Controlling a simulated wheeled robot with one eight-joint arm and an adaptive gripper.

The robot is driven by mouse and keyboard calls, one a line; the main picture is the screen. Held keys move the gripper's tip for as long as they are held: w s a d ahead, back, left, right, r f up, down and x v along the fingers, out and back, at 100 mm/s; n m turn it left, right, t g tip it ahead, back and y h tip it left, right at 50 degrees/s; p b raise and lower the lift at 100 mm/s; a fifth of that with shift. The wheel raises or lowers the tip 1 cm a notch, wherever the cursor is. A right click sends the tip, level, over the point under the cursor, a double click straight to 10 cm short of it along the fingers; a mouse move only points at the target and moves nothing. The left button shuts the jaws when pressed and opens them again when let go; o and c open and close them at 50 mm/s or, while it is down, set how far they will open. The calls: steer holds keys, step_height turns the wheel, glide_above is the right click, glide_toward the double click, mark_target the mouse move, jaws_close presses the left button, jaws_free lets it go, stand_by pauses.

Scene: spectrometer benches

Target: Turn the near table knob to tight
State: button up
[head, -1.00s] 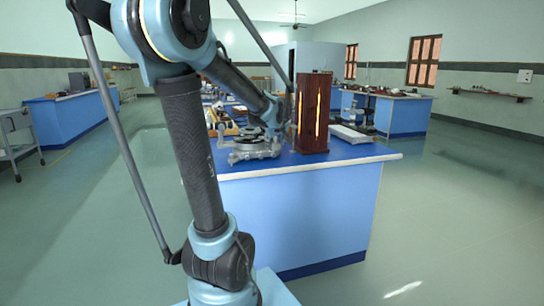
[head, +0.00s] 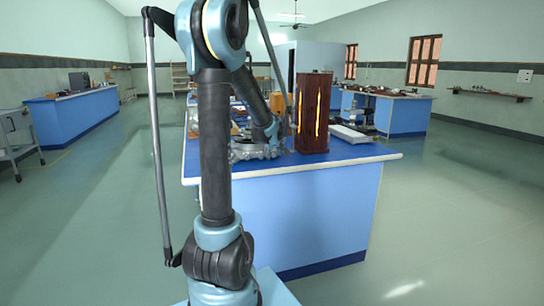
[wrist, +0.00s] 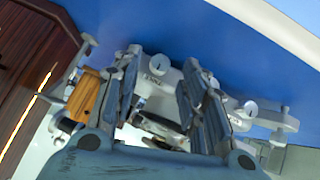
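The grey metal spectrometer (head: 250,152) stands on the blue bench, partly behind my arm in the head view. My gripper (head: 275,138) is low over it, its fingers too small to make out there. In the wrist view my gripper (wrist: 160,72) has its two fingers apart, with spectrometer parts showing in the gap. A round pale knob (wrist: 157,67) shows between the fingertips, with dark lettering beside it. Another pale round knob (wrist: 250,108) lies right of the right finger. I cannot tell which is the near table knob, or whether a finger touches one.
A dark wooden lamp box (head: 314,112) with a glowing slit stands just right of my gripper; its side fills the left of the wrist view (wrist: 35,60). The bench top (head: 345,154) is clear at its front right. Open floor (head: 455,215) lies to the right.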

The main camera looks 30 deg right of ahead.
steer(key=shift+x, duration=1)
jaws_close()
